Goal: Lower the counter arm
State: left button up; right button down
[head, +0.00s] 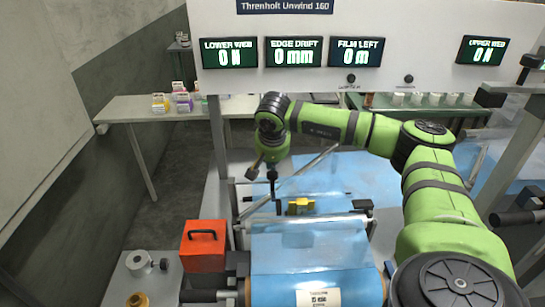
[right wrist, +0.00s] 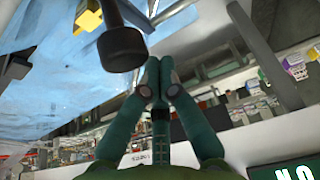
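My right arm reaches from the lower right over the machine in the head view. Its gripper (head: 268,160) points down above the blue film, and its exact outline is hard to separate from dark parts there. In the right wrist view my right gripper's green fingers (right wrist: 158,62) meet at the tips, with nothing visible between them. A black cylindrical knob on a stalk (right wrist: 122,48) is close by, apparently apart from the fingertips. A slanting grey bar (head: 310,160) crosses the film behind the gripper; I cannot tell whether it is the counter arm. My left gripper is out of view.
A film roll (head: 355,288) lies at the front. A red box (head: 204,245) and a grey clamp collar (head: 138,263) are at the left. A yellow block (head: 300,206) is beside the film path. The display panel (head: 420,25) spans the back. Floor is clear at the left.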

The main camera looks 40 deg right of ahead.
notch_tip(320, 180, up, 8)
jog(key=w+d+p, duration=0.1)
jog(key=p, duration=0.4)
jog(key=shift+f, duration=0.2)
dwell(0.5)
